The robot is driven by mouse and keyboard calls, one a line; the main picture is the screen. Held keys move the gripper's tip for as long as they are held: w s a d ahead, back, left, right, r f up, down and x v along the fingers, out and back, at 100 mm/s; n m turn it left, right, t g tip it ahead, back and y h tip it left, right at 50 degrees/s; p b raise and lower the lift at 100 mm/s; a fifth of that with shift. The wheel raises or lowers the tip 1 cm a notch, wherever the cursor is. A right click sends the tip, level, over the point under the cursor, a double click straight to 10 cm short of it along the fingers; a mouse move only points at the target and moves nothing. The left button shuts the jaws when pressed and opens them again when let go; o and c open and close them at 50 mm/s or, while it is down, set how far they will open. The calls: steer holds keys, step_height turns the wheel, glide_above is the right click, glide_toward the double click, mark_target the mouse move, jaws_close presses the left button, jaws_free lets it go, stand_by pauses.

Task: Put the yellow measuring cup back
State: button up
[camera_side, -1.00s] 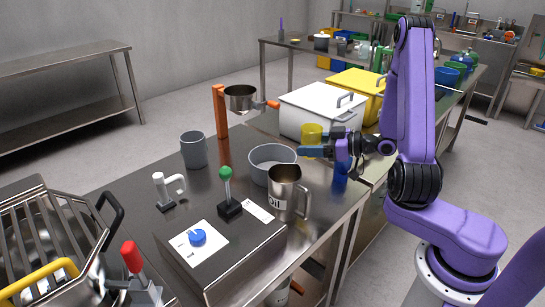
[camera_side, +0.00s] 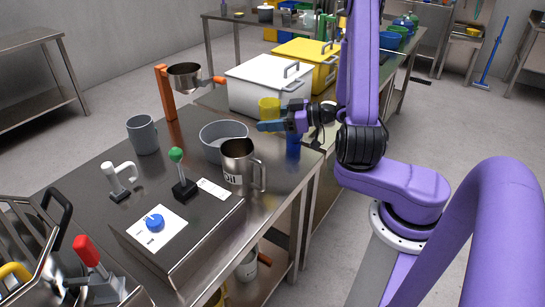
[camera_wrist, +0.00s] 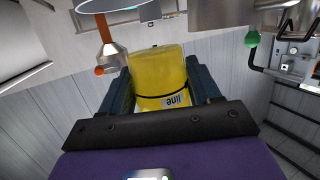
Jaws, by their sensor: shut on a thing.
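The yellow measuring cup (camera_side: 269,109) is held up in my gripper (camera_side: 276,124), above the worktable beside the front of the white lidded box. In the wrist view my gripper (camera_wrist: 158,75) has one finger on each side of the yellow cup (camera_wrist: 158,68), which carries a white label reading "line". A blue cup-like thing (camera_side: 293,145) stands just below my gripper near the table's right edge. Its lower part is partly hidden.
A grey bowl (camera_side: 223,142) and a steel "Oil" mug (camera_side: 238,162) stand close by on the table. The white box (camera_side: 255,92) and yellow box (camera_side: 318,60) are behind. A sieve (camera_side: 185,77) hangs on an orange post. A green-knobbed lever (camera_side: 177,157) stands nearer.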

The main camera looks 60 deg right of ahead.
steer(key=s+a+f, duration=0.1)
steer(key=s, duration=1.3)
glide_above(277, 167)
steer(key=shift+f, duration=6.55)
steer(key=shift+f, duration=0.2)
steer(key=o, duration=1.2)
steer(key=shift+r, duration=0.1)
